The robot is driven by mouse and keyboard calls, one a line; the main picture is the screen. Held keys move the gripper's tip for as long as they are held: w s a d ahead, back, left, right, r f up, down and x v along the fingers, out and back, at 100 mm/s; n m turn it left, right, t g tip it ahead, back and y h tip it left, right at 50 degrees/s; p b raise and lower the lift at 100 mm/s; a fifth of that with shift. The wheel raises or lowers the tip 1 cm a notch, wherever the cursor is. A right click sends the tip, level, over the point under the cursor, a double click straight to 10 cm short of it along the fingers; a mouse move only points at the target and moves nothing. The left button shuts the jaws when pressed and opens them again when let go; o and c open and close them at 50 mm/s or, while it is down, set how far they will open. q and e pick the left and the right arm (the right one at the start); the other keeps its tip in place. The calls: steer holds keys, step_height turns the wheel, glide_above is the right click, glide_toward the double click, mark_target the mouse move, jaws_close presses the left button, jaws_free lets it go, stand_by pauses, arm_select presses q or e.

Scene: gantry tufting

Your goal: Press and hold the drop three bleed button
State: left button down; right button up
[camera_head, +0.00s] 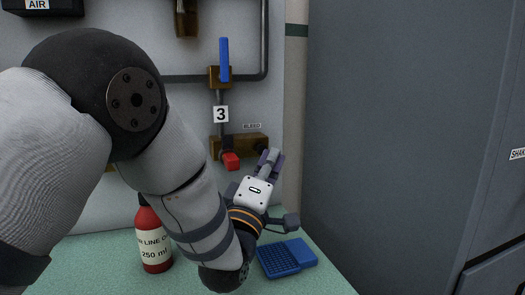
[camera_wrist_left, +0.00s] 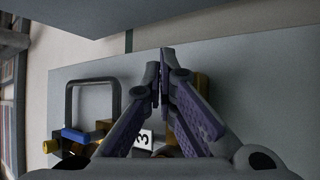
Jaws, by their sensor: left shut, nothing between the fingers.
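The red bleed button (camera_head: 231,161) sticks out below a brass block (camera_head: 239,143) on the wall panel. A small BLEED label (camera_head: 252,126) is above the block. The number 3 tag (camera_head: 221,114) hangs on the pipe over it and also shows in the left wrist view (camera_wrist_left: 144,138). My left gripper (camera_head: 269,158) is shut and empty, just right of the red button in the head view. I cannot tell its distance from the panel. In the left wrist view its fingertips (camera_wrist_left: 160,62) meet; the red button does not show there. My right gripper is not in view.
A blue valve handle (camera_head: 224,58) stands above the tag. A red bottle (camera_head: 154,238) and a blue tray (camera_head: 287,257) are on the green bench (camera_head: 105,262), near my left arm. A tall grey cabinet (camera_head: 400,130) stands at right.

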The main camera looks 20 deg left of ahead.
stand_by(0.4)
arm_select(q)
steer(key=shift+w+a, duration=0.25)
steer(key=shift+w, duration=0.1)
steer(key=shift+w+a, duration=0.3)
steer(key=shift+w, duration=0.1)
stand_by(0.7)
stand_by(4.3)
steer(key=shift+s+d+p, duration=0.35)
steer(key=shift+s+d, duration=0.2)
steer(key=shift+s, duration=0.2)
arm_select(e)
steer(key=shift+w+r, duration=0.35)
